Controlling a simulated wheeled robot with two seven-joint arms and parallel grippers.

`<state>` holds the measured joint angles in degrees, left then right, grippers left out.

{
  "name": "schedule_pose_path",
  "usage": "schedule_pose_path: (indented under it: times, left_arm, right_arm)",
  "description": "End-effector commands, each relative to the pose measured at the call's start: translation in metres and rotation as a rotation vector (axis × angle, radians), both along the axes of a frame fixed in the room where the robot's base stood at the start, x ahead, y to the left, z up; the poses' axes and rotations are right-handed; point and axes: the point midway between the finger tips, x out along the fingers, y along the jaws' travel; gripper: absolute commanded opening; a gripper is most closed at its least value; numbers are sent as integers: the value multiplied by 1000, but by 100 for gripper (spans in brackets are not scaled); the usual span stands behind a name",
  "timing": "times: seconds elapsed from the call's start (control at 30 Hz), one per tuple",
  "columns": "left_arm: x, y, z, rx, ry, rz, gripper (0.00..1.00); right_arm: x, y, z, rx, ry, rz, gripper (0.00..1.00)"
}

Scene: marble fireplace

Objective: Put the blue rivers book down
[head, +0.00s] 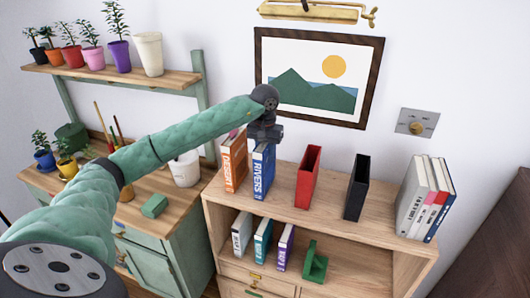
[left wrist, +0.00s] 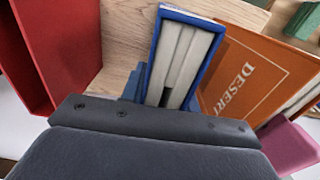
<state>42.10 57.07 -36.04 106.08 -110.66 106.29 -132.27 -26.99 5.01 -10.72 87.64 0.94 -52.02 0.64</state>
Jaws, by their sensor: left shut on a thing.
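The blue rivers book (head: 263,172) is upright near the left end of the top of the wooden bookcase (head: 330,205). My left gripper (head: 264,138) is above it, shut on its upper part. My right gripper is out of view.
A red holder (head: 309,176) and a black holder (head: 357,187) stand to the right, with bare wood between. Several books (head: 427,198) stand at the right end. Smaller books fill part of the shelf below. A framed picture (head: 318,79) hangs behind.

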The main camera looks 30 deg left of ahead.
Motion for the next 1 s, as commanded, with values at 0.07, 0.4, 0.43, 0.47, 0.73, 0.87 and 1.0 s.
schedule_pose_path:
  times: [0.07,0.4,0.43,0.47,0.73,0.87,1.0]
  left_arm:
    - [0,0,0,0,-2,0,0]
    - [0,0,-1,0,0,0,53]
    - [0,0,-1,0,0,0,53]
    - [0,0,-1,0,0,0,53]
    - [0,0,0,0,0,0,53]
    - [0,0,3,0,-1,0,53]
    - [1,1,12,1,-2,0,53]
  right_arm:
    - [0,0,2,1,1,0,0]
    - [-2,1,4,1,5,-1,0]
    - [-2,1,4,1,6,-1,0]
    - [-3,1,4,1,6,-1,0]
    - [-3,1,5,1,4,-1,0]
    - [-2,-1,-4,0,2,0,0]
    - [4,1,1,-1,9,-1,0]
